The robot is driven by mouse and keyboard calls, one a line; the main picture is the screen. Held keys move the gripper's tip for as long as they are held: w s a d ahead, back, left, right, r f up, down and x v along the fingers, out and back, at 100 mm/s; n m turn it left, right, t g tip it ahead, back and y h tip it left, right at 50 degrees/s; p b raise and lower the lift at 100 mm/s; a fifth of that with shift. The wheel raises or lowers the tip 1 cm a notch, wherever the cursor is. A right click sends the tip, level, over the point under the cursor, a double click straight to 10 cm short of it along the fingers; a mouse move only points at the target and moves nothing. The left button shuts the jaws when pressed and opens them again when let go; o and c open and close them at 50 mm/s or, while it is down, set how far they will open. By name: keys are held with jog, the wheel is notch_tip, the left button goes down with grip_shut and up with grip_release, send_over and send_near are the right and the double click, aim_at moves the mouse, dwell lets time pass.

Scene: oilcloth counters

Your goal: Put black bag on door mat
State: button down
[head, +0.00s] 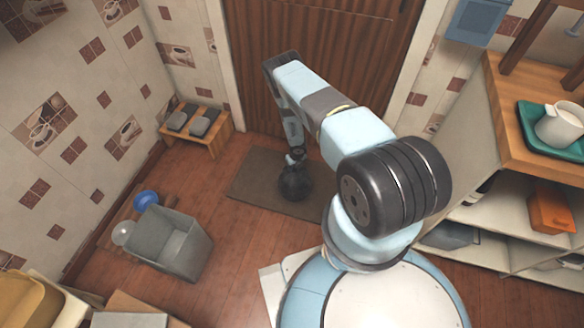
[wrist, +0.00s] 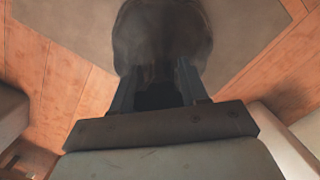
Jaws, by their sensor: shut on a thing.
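The black bag (head: 295,183) is a dark round bundle in front of the wooden door. In the head view it appears over the door mat (head: 251,180), a flat grey-brown rectangle on the floor. I cannot tell whether the bag touches the mat. My gripper (head: 294,158) points down at the bag's top. In the wrist view my gripper (wrist: 158,88) is shut on the dark bag (wrist: 162,40), with the mat (wrist: 80,25) behind it. The upper part of my arm covers the mat's right side in the head view.
A grey bin (head: 170,243) stands at the lower left, with a blue ball-like thing (head: 146,200) beside it. A low wooden bench (head: 208,138) with dark slippers is by the wall. Shelves (head: 490,212) stand at right. Floor left of the mat is clear.

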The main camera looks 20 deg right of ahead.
jog(key=c, duration=0.5)
grip_release()
jog(key=shift+c, duration=0.2)
jog(key=shift+r, duration=0.1)
